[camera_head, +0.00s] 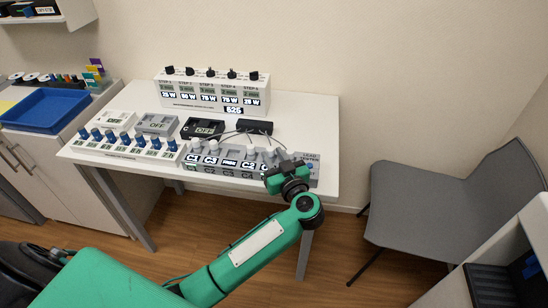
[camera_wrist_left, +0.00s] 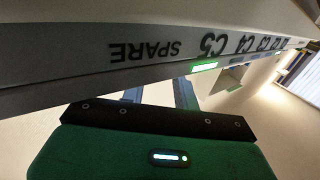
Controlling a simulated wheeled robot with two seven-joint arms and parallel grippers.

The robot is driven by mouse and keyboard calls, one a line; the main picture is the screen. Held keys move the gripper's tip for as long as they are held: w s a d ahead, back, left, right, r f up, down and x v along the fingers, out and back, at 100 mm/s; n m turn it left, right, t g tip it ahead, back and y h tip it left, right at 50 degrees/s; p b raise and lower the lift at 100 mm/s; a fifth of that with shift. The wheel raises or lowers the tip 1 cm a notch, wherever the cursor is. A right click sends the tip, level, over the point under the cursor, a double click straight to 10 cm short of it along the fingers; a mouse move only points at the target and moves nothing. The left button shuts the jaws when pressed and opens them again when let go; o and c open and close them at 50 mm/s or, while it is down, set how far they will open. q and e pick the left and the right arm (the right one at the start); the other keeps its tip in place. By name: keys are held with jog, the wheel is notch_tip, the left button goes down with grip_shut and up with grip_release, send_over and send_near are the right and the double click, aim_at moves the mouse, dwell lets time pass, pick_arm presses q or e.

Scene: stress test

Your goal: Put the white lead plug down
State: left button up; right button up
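The socket block (camera_head: 228,164) stands along the table's front edge, with labels such as C1, C3, PARK and C2 and several pale plugs or knobs (camera_head: 212,145) on top. I cannot tell which one is the white lead plug. My left gripper (camera_head: 282,170) is at the block's right end, its fingertips hidden in the head view. In the left wrist view, its two fingers (camera_wrist_left: 160,94) reach toward the block's face (camera_wrist_left: 130,52), marked SPARE and C5. What lies between the fingertips is hidden. My right gripper is not in view.
A lead tester box (camera_head: 308,160) stands just right of the gripper. A row of blue-topped knobs (camera_head: 125,139) is at left. Behind are a black meter (camera_head: 203,128), a black block (camera_head: 254,126) with leads and the step panel (camera_head: 213,93). The table's right rear (camera_head: 310,115) is clear.

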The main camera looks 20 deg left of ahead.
pick_arm(q)
jog(key=s+d+r+m+t+h, duration=0.3)
jog(key=s+d+m+t+h, duration=0.3)
jog(key=d+t, duration=0.45)
jog(key=s+d+f+m+g+h, duration=0.1)
jog(key=d+f+m+g+h, duration=0.25)
jog(key=f+h, duration=0.4)
jog(key=s+d+f+m+g+h, duration=0.2)
jog(key=f+m+h, duration=0.25)
jog(key=f, duration=0.55)
jog(key=s+a+f+g, duration=0.2)
jog(key=s+f+g, duration=0.25)
jog(key=f, duration=0.65)
jog(key=s+a+f+g, duration=0.35)
jog(key=s+f, duration=0.25)
jog(key=f, duration=0.5)
jog(key=s+a+f+n+g+y, duration=0.1)
jog(key=s+a+f+g+y, duration=0.1)
jog(key=s+f, duration=0.5)
jog(key=s+a+f+n+g+y, duration=0.1)
jog(key=s+a+f+g, duration=0.4)
jog(key=s, duration=0.5)
notch_tip(320, 180, down, 2)
jog(key=shift+s+a+f+y, duration=0.1)
jog(key=shift+s+a+y, duration=0.05)
jog(key=shift+a+y, duration=0.8)
